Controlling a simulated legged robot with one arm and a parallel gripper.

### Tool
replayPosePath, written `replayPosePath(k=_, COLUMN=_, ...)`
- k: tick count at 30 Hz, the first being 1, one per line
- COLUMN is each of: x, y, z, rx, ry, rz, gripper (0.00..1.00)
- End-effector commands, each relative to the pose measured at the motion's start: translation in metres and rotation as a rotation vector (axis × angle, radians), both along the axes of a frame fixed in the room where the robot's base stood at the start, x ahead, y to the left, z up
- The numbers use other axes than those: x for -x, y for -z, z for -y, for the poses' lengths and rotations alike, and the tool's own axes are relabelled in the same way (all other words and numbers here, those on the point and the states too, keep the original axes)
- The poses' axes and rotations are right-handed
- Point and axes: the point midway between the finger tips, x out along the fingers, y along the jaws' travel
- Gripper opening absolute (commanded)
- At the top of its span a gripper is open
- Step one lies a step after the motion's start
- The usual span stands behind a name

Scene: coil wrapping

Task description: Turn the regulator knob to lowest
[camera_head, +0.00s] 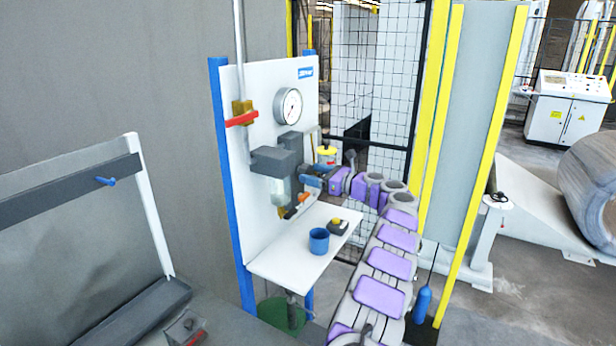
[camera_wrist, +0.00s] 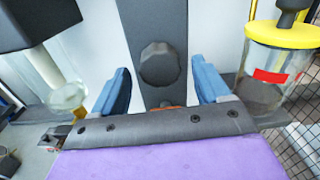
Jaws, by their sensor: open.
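The regulator knob (camera_wrist: 160,64) is dark grey and faceted, on the front of a dark upright block in the wrist view. My gripper (camera_wrist: 163,88) is open, with one blue finger on each side of the knob in the picture. The fingers look clear of the knob, and nothing is held between them. In the head view my gripper (camera_head: 313,178) is at the right side of the white panel (camera_head: 242,130), by the dark regulator blocks (camera_head: 276,155). The knob cannot be made out there. A round white pressure gauge (camera_head: 289,106) sits above.
A yellow-capped jar (camera_wrist: 276,62) stands close right of my gripper, and a clear bowl (camera_wrist: 66,96) hangs at left. A red-handled valve (camera_head: 242,119) is on the pipe.

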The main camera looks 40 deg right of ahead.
Motion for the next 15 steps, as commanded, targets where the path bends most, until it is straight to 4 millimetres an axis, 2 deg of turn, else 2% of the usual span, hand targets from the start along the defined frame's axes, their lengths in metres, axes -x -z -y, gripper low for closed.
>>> replayPosePath(k=6, x=-0.020, y=0.001, z=-0.006, rx=0.002, ry=0.003, rz=-0.001, gripper=0.76)
replayPosePath(k=15, x=-0.024, y=0.000, z=-0.008, rx=-0.001, ry=0.002, rz=0.001, gripper=0.76)
